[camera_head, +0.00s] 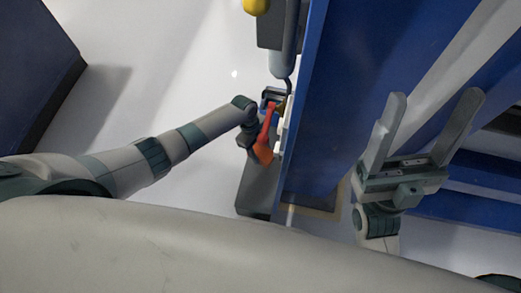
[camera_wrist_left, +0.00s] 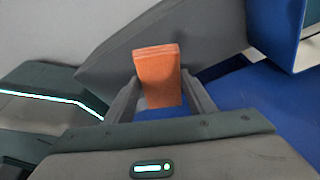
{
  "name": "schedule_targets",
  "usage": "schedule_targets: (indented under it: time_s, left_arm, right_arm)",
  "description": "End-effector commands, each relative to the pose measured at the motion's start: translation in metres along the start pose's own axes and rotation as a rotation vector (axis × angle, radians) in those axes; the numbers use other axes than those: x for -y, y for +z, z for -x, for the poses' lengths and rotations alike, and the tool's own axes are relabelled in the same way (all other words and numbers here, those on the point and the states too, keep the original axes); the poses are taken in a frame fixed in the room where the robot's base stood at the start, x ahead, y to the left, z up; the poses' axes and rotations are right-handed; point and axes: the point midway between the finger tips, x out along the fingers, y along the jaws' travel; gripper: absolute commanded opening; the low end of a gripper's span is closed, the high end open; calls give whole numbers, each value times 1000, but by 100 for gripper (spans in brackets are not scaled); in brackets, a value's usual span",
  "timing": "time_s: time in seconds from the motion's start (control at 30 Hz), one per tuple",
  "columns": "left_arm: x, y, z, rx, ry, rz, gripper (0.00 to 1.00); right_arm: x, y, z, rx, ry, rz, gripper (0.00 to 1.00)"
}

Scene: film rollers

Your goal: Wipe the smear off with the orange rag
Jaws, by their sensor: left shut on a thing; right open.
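The orange rag (camera_head: 264,147) is at my left gripper (camera_head: 270,118), beside the edge of the blue machine. In the left wrist view the rag (camera_wrist_left: 157,75) looks like a folded orange block, and my left gripper (camera_wrist_left: 160,98) is shut on it, one finger on each side. My right gripper (camera_head: 437,112) is open and empty, with its two fingers spread over the blue structure at the right. I cannot make out the smear in either view.
A large blue machine panel (camera_head: 345,85) fills the middle right. A grey block (camera_head: 258,188) stands along its left edge, and a yellow part (camera_head: 257,6) is at the top. A dark blue box (camera_head: 35,60) stands at the upper left. The pale floor (camera_head: 150,75) between is clear.

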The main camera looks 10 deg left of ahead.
Motion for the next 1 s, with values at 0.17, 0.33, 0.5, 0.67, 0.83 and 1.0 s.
schedule_targets:
  time_s: [0.17,0.33,0.5,0.67,0.83,1.0]
  left_arm:
    - [0,-4,14,0,0,0,32]
    - [0,-7,26,0,0,0,32]
    - [0,-8,28,0,0,0,32]
    - [0,-8,28,0,0,0,32]
    - [0,-7,28,0,0,0,32]
    - [-1,-4,28,0,0,2,32]
  right_arm:
    - [0,-4,-13,0,0,0,69]
    - [0,-8,-23,0,0,0,69]
    - [0,-8,-25,0,0,0,69]
    - [0,-8,-24,0,0,0,69]
    - [0,-8,-24,0,0,0,69]
    - [0,-8,-24,0,0,0,69]
